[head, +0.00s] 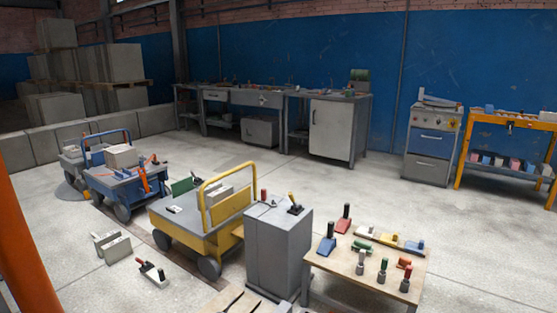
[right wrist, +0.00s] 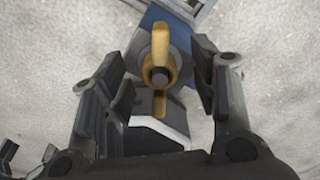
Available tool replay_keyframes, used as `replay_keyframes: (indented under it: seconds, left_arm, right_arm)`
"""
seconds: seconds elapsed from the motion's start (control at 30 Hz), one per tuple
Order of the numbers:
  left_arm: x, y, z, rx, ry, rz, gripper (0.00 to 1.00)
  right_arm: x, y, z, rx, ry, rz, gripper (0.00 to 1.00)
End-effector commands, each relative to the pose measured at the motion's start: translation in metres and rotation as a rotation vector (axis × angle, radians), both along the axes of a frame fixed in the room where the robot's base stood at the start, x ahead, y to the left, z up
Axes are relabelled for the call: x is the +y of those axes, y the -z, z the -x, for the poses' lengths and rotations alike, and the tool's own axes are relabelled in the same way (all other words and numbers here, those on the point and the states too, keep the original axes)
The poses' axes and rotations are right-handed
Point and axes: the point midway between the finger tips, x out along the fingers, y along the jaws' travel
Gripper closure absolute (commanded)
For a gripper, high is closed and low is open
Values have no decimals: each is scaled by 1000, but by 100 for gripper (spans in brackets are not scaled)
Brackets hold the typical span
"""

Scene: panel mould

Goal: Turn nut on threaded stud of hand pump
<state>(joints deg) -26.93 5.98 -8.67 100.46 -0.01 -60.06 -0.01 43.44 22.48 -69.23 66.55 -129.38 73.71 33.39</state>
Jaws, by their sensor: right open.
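In the right wrist view a yellow wing-shaped nut (right wrist: 160,52) sits on a dark round stud end (right wrist: 160,77). Below it is a body with a blue part (right wrist: 183,33) and a grey block (right wrist: 172,125), which looks like the hand pump. My right gripper (right wrist: 160,85) is open, with one dark finger to the left of the nut and the other to the right. Gaps show on both sides of the nut, and neither finger appears to touch it. I cannot pick out the nut for sure in the head view. My left gripper is not in view.
A yellow cart (head: 185,222), a grey cabinet (head: 278,250) and a wooden table (head: 330,263) with several coloured tools stand close together. A blue cart (head: 125,187) stands to the left. Workbenches (head: 330,128) line the blue wall. Pale floor (head: 370,190) is open between.

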Motion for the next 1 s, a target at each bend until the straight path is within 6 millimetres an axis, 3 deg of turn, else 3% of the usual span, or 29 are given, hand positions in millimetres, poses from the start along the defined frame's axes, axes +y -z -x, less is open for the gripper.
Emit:
replay_keyframes:
  seconds: [0.23, 0.5, 0.7, 1.0]
  left_arm:
    - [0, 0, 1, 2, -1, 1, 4]
    - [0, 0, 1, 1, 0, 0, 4]
    - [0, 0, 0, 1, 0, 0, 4]
    - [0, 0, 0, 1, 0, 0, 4]
  right_arm:
    - [0, -20, -1, -3, 0, -2, 46]
    - [0, -77, -2, -5, -1, -1, 46]
    - [0, -109, -1, -2, 0, 0, 46]
    - [0, -121, 0, 0, 0, 0, 46]
